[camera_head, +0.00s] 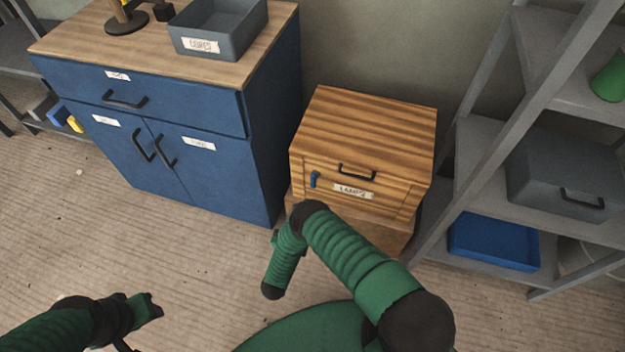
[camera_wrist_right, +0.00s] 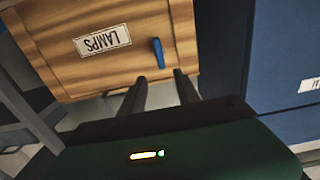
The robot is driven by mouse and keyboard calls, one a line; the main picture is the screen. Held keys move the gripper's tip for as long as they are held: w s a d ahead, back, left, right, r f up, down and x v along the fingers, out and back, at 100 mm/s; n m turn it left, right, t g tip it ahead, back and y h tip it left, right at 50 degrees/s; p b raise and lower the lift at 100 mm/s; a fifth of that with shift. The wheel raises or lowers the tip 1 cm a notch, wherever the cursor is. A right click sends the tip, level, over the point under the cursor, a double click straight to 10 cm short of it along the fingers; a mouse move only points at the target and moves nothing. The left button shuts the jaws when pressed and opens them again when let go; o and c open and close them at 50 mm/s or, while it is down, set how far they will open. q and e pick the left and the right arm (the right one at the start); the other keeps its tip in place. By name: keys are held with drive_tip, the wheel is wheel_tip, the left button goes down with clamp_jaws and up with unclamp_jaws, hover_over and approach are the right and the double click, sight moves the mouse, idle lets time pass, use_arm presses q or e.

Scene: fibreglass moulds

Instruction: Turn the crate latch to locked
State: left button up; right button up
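The wooden crate (camera_head: 365,120) has a striped top, a dark handle and a "LAMPS" label on its front. Its blue latch (camera_head: 315,179) is at the left of that front, roughly upright. The right wrist view shows the latch (camera_wrist_right: 158,52) upside down, with the label (camera_wrist_right: 103,40) beside it. My right gripper (camera_wrist_right: 161,82) is open and empty; its two fingers point toward the latch, which is just beyond their tips. I cannot make out this gripper in the head view. My left gripper (camera_head: 152,305) is low at the left, far from the crate; its finger gap is unclear.
A blue cabinet (camera_head: 205,165) with a grey bin (camera_head: 218,28) on top stands left of the crate. A grey shelf rack (camera_head: 490,140) with a blue tray (camera_head: 495,242) and a grey case (camera_head: 565,175) stands close on the right. The floor in front of the cabinet is clear.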

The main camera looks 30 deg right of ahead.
sight(312, 181)
drive_tip(key=b+x, duration=0.2)
drive_tip(key=x, duration=1.2)
drive_tip(key=shift+w+d+f, duration=0.1)
drive_tip(key=shift+w+d, duration=0.1)
drive_tip(key=shift+w, duration=0.1)
clamp_jaws()
